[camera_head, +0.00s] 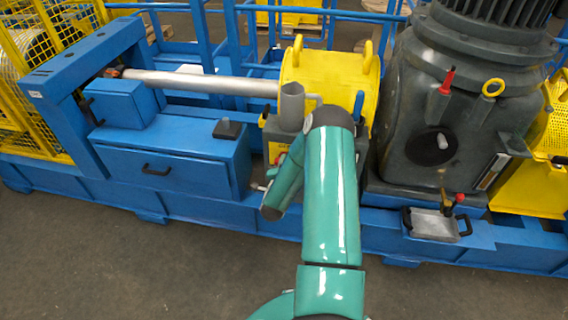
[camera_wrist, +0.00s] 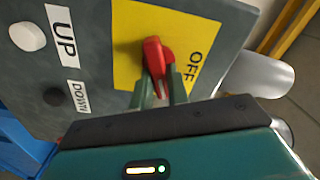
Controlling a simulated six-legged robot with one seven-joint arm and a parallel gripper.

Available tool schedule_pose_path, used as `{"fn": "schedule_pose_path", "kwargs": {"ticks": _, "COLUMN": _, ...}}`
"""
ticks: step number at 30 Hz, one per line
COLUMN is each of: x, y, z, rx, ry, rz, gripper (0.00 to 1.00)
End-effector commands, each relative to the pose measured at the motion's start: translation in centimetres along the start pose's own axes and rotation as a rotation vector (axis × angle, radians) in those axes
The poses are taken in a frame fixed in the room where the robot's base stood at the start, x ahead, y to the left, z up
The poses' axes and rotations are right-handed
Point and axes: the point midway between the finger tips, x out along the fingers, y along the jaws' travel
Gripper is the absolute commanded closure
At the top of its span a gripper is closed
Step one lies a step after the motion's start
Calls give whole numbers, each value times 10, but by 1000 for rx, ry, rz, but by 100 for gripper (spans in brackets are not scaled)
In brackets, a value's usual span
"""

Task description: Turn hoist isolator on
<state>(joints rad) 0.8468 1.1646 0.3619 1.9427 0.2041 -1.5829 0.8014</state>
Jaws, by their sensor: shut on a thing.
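The hoist isolator is a red rotary handle (camera_wrist: 153,55) on a yellow plate (camera_wrist: 127,22) on a grey control box (camera_wrist: 95,75). In the wrist view the word OFF is printed to the right of the handle. My gripper (camera_wrist: 158,88) has its two green fingers on either side of the handle's lower part, shut on it. Any other word on the plate is not seen. In the head view the grey box (camera_head: 283,135) stands behind my teal arm, which hides much of it and the fingers.
The box also carries a white button (camera_wrist: 27,36) by UP and a dark button (camera_wrist: 53,97) by DOWN. A yellow drum housing (camera_head: 322,72) and a dark motor unit (camera_head: 430,130) flank it. Blue cabinet (camera_head: 180,165) is left; front floor is clear.

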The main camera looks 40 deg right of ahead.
Motion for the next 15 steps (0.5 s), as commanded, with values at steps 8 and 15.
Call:
{"fn": "schedule_pose_path", "kwargs": {"ticks": 8, "x": 0, "y": 2, "z": 0, "rx": 237, "ry": 0, "rz": -1, "gripper": 100}}
{"fn": "schedule_pose_path", "kwargs": {"ticks": 15, "x": 0, "y": 3, "z": 0, "rx": 375, "ry": 0, "rz": 0, "gripper": 100}}
